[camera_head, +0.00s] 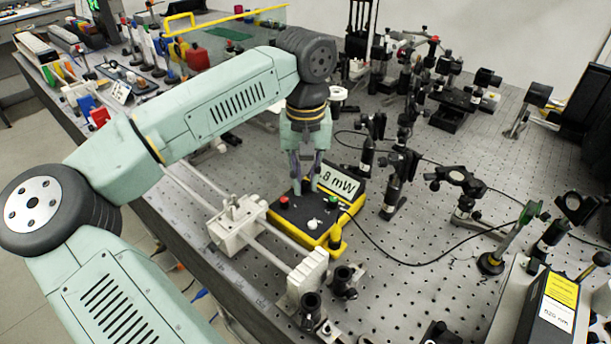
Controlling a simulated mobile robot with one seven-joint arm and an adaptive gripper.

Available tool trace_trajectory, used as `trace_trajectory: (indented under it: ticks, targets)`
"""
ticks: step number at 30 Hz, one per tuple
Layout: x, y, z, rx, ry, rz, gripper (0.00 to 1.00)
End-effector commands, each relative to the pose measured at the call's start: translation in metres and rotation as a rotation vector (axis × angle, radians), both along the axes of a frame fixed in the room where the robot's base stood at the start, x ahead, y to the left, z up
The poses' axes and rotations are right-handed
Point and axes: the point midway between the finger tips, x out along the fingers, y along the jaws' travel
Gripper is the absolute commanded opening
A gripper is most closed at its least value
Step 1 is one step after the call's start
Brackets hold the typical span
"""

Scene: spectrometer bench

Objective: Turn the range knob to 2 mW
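The power meter (310,217) is a yellow-and-black box on the optical bench. Its raised display (340,183) reads "8 mW" at its right end, and the left part of the reading is hidden behind my gripper. A red knob or button (284,201) is at the left of its top face and a small green-and-white one (332,201) at the right. My gripper (305,188) points down over the top face between these two. Its fingertips stand apart, at or just above the panel. I cannot tell whether a knob is between them, and no range marks are legible.
A black cable (400,260) runs from the meter across the bench. A white rail assembly (235,225) lies in front and to the left. Posts and optic mounts (398,180) stand close on the right. A labelled black box (553,308) is at lower right.

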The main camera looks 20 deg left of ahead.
Motion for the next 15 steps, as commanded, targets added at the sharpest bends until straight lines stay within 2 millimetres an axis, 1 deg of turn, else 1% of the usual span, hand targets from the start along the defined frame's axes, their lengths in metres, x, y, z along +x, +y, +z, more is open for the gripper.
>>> trace_trajectory:
  ticks: [1,5,15]
  targets:
    - [0.0,0.0001,0.0001,0.0,0.0,0.0,0.08]
    - [-0.0001,0.0002,0.0001,0.001,0.0,0.0,0.0]
    - [0.0,0.0002,-0.0001,0.001,0.0,0.005,0.0]
